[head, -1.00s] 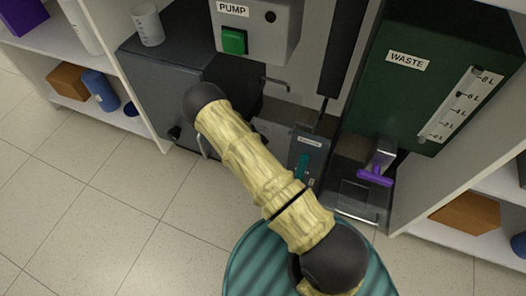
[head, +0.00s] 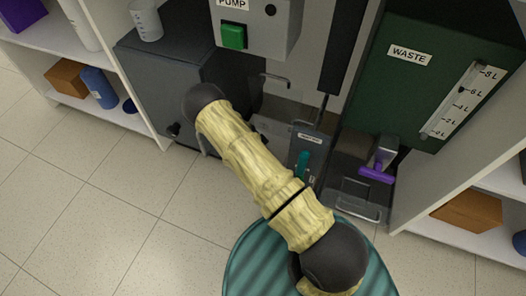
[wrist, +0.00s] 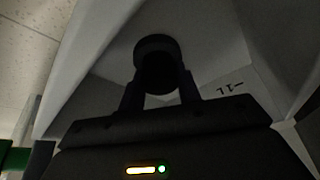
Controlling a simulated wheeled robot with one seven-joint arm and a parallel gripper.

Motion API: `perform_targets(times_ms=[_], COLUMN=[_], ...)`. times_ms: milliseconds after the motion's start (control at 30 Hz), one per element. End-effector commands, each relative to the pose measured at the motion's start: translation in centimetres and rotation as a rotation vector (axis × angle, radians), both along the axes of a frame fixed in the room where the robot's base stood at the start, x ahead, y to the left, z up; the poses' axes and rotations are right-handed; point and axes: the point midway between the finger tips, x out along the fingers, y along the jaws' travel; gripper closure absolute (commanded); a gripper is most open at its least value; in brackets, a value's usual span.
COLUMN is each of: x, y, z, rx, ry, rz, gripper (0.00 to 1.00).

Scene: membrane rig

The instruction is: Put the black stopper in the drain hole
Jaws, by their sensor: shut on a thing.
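In the wrist view, the black stopper (wrist: 156,62) is held between the two dark fingers of my gripper (wrist: 159,90). Its rounded dark end shows beyond the fingertips, against pale grey sloping surfaces (wrist: 210,45). A "1L" mark shows on a grey wall to the right of the fingers. The picture is dim there, and I cannot make out the drain hole. In the head view, my arm's links hide my gripper and the stopper.
In the head view, the pump box (head: 268,25) with a green button and the dark green waste tank (head: 400,95) stand at the back. A purple-handled tap (head: 377,172) juts below the tank. Shelves stand on both sides. Floor at lower left is clear.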

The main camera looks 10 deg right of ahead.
Motion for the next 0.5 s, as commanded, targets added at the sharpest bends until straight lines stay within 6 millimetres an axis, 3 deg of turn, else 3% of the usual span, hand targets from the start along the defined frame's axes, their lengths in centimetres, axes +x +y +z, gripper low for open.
perform_targets(times_ms=[167,200,300,500], x=[0.01,0.02,0.02,0.01], y=[0.00,0.00,0.01,0.00], z=[-0.16,-0.13,-0.13,-0.13], rx=[0.000,0.000,0.000,0.000], ry=[0.000,0.000,0.000,0.000], rz=[0.000,0.000,0.000,0.000], gripper=[0.93,0.59,0.41,0.41])
